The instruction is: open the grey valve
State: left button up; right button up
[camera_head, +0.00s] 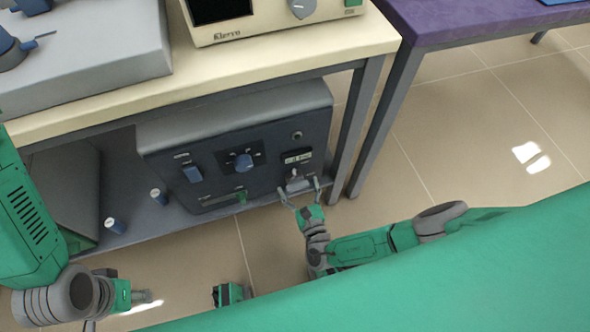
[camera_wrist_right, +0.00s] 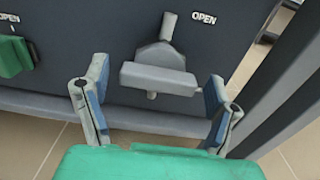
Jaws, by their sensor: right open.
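The grey valve (camera_wrist_right: 158,76) sits on the lower right of a dark control box's front, with its bar handle lying roughly level and "OPEN" printed to its upper right. In the head view the valve (camera_head: 297,183) is small and partly met by my gripper. My right gripper (camera_wrist_right: 150,100) is open, its two fingers on either side of the handle and slightly below it, with gaps on both sides. It also shows in the head view (camera_head: 301,192). My left gripper (camera_head: 150,296) is at the lower left, away from the box; its jaw state is unclear.
The dark box (camera_head: 222,145) stands on a low shelf under a cream table (camera_head: 290,45). A green valve (camera_wrist_right: 14,56) is left of the grey one. A table leg (camera_head: 357,115) stands close on the right.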

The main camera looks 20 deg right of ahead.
jog(key=shift+w, duration=0.15)
jog(key=shift+a+r, duration=0.1)
jog(key=shift+a, duration=0.05)
jog(key=c, duration=0.3)
jog(key=shift+a, duration=0.1)
jog(key=c, duration=0.9)
jog(key=shift+o, duration=0.2)
